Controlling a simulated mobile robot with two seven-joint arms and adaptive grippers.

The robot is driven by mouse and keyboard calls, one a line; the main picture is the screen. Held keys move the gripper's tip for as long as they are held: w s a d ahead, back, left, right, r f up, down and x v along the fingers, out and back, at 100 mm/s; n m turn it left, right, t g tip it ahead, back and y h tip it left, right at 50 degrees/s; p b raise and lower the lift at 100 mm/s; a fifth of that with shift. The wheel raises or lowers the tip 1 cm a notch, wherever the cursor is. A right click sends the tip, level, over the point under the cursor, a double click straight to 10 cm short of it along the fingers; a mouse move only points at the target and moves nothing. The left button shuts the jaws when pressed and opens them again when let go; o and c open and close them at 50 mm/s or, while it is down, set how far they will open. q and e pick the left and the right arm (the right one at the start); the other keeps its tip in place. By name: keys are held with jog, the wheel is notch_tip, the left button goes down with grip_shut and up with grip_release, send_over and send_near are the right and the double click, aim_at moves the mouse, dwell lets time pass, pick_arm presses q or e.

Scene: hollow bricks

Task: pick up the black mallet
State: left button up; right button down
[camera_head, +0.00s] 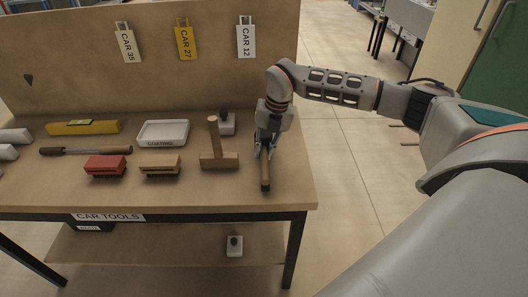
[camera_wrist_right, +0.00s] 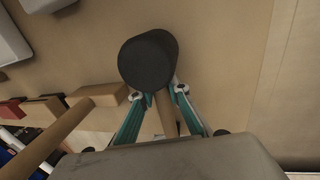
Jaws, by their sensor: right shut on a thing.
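The black mallet has a round black head (camera_wrist_right: 148,60) in the right wrist view. My right gripper (camera_head: 264,142) comes down from above at the table's right end. Its teal fingers (camera_wrist_right: 160,105) are shut on the handle just beside the head. I cannot tell whether the mallet rests on the table or is slightly above it. My left gripper is not in view.
A wooden mallet (camera_head: 218,160) with its handle upright stands just left of my gripper. Left of it on the table (camera_head: 190,198) are a tan block (camera_head: 160,164), a red block (camera_head: 105,166) and a white tray (camera_head: 163,132). A back panel (camera_head: 80,60) with tags rises behind.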

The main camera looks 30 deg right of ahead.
aim_at(264, 148)
notch_tip(264, 148, up, 20)
jog(key=p, duration=0.1)
jog(key=shift+f, duration=0.25)
dwell(0.4)
